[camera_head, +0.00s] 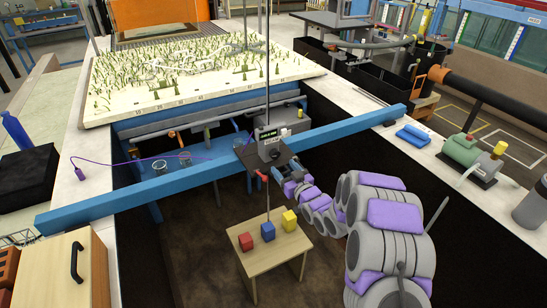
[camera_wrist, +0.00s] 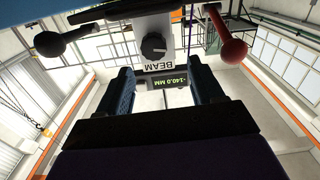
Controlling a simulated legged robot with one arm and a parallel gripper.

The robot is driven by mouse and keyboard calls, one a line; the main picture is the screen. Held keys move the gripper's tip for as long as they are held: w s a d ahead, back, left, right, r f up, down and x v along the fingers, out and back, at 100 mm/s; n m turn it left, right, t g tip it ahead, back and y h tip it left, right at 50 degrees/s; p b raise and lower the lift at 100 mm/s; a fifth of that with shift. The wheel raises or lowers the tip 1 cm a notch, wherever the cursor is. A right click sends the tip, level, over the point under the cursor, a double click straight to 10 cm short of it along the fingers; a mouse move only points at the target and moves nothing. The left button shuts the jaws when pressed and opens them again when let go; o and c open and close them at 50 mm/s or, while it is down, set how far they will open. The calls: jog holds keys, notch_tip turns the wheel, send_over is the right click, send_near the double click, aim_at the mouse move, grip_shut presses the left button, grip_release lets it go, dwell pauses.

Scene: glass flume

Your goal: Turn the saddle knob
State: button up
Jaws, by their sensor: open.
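A grey instrument saddle (camera_head: 272,149) sits on the blue beam (camera_head: 130,186) in the head view, with a vertical rod through it. In the wrist view, a round dark knob (camera_wrist: 153,46) with a pale pointer mark is on a white plate marked BEAM. A black ball handle (camera_wrist: 48,43) is to its left and a red ball handle (camera_wrist: 233,50) to its right. A small display below reads about 140.0 MM, upside down. My gripper (camera_wrist: 160,68) is open, its two fingers apart below the knob, nothing between them. In the head view, my gripper (camera_head: 262,172) is close to the saddle, partly hidden.
A planted model bed (camera_head: 190,75) lies beyond the beam. Pale side ledges (camera_head: 75,190) flank the dark channel.

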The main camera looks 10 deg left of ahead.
aim_at(276, 155)
jog(key=w, duration=0.2)
jog(key=w+a, duration=0.1)
jog(key=w, duration=0.1)
jog(key=shift+w, duration=0.1)
jog(key=shift+w+a+b, duration=0.3)
jog(key=shift+w+a, duration=0.75)
jog(key=shift+a, duration=0.2)
jog(key=shift+w+a, duration=0.35)
jog(key=shift+a, duration=0.1)
jog(key=shift+d, duration=0.65)
jog(key=shift+c, duration=0.2)
jog(key=c, duration=0.3)
jog(key=shift+a, duration=0.45)
jog(key=c, duration=0.5)
jog(key=shift+d, duration=0.1)
jog(key=shift+c, duration=1.1)
jog(key=shift+m+p, duration=0.4)
